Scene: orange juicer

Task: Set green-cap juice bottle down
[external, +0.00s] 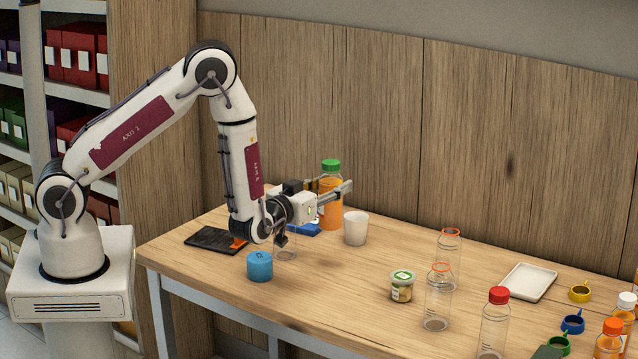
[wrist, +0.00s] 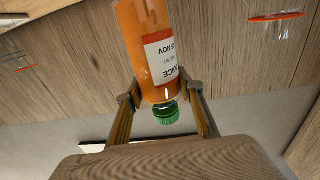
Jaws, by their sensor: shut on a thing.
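The green-cap juice bottle (external: 331,213) is orange-filled and upright near the back of the table (external: 345,283) in the external view. My gripper (external: 333,187) reaches it from the left, with its fingers around the upper part of the bottle below the green cap. In the wrist view the bottle (wrist: 147,45), with a white label, is between the two fingers of my gripper (wrist: 160,103). I cannot tell whether its base touches the table.
A white cup (external: 356,228) stands close to the right of the bottle. A blue item (external: 304,228), a dark tablet-like slab (external: 215,240) and a blue jar (external: 260,267) lie leftward. Clear bottles (external: 437,300) and a white tray (external: 527,282) are at right.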

